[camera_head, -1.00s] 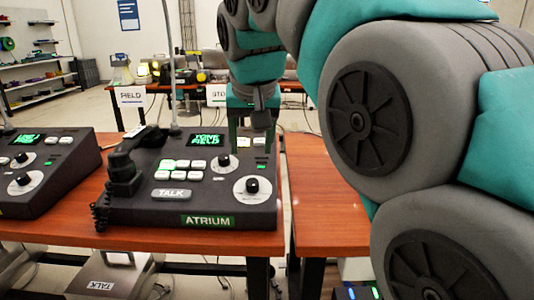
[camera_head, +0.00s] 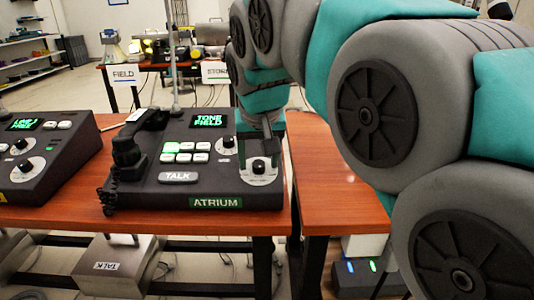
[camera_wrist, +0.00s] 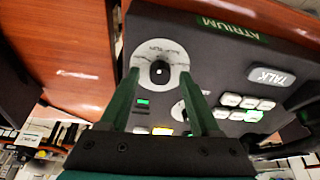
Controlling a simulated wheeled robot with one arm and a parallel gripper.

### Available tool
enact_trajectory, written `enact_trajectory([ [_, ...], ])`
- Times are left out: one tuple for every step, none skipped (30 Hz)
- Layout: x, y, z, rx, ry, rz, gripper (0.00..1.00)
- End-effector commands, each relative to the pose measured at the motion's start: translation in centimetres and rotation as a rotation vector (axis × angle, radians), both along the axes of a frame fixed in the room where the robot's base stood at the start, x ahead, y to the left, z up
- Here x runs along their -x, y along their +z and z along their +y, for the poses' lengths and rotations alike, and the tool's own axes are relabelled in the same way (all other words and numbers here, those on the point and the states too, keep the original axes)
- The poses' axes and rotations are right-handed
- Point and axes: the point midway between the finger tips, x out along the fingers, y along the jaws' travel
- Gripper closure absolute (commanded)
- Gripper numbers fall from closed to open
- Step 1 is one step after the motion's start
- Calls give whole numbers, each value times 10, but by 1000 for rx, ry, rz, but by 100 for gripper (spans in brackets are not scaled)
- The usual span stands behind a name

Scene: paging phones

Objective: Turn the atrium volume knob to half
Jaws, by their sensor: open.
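The atrium paging phone (camera_head: 190,195) is a dark sloped console on the wooden table, with a green ATRIUM label on its front. Its screen (camera_head: 209,120) reads TONE FIELD. A large black knob on a white dial (camera_head: 259,170) sits at the front right; it also shows in the wrist view (camera_wrist: 160,72). A smaller knob (camera_head: 227,143) sits behind it, partly hidden by a finger in the wrist view. My gripper (camera_wrist: 165,84) is open, its green fingers above the console, their tips either side of the large knob in the picture. I cannot tell whether they touch it.
The handset (camera_head: 127,150) rests on the console's left side, near the TALK button (camera_head: 178,177) and several white buttons. Another console (camera_head: 45,160) stands to the left. Bare table (camera_head: 345,185) lies to the right, beyond a gap between tables.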

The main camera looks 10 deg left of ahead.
Motion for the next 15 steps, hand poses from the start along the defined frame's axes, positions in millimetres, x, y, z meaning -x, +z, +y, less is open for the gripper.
enact_trajectory([
  [0,-1,0,0,0,0,37],
  [-1,-1,0,0,0,-1,37],
  [-1,-1,0,0,0,-1,37],
  [-1,-1,0,0,0,-1,37],
  [-1,-1,0,-1,0,-2,37],
  [-1,-1,0,-1,0,-2,37],
  [-1,-1,0,-1,0,-2,37],
  [-1,-1,0,-1,0,-2,37],
  [-1,-1,0,-1,-1,-2,41],
  [-1,-1,0,-2,-1,-1,44],
  [-1,-1,0,-2,-1,-1,48],
  [-1,-1,0,-2,-1,-1,52],
  [-1,-1,0,-2,-1,-1,56],
  [-1,-1,0,-2,-1,-1,59],
  [-1,0,0,-2,-1,-2,64],
])
